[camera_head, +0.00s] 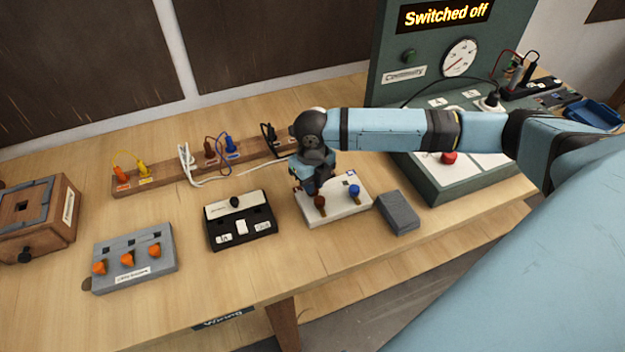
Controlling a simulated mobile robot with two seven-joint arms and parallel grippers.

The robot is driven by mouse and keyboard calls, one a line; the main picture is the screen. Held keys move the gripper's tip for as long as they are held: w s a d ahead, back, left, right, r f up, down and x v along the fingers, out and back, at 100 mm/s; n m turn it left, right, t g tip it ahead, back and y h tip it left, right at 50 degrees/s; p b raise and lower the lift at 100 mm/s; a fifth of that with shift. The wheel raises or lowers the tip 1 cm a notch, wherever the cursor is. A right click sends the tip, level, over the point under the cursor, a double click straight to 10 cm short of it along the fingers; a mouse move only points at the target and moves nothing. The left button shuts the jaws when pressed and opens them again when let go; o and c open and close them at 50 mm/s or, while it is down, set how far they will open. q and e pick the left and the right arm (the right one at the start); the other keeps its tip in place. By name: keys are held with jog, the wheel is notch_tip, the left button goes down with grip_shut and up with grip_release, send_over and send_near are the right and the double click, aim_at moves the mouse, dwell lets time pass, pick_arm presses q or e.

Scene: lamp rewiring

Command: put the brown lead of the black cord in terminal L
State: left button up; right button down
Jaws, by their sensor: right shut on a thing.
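My right gripper (313,188) points down over the back left part of a white terminal block (337,210). It is shut on a thin lead, apparently the brown lead of the black cord, which the gripper and wrist mostly hide. The block has a brown knob (320,203) and a blue knob (355,193) on top. Its terminal lettering is too small to read. A black cord end (270,133) sits on the wooden rail behind, partly beside my wrist. I cannot tell whether the lead is inside a terminal. My left gripper is out of view.
A grey block (398,213) stands just right of the terminal block, and a black-and-white switch box (240,220) to its left. The wooden rail (180,178) holds orange, yellow, white and blue leads. A green test panel (465,185) reads "Switched off".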

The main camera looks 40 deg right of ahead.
jog(key=shift+f, duration=0.35)
jog(key=c, duration=1)
grip_release()
notch_tip(320, 180, up, 14)
jog(key=shift+f, duration=0.1)
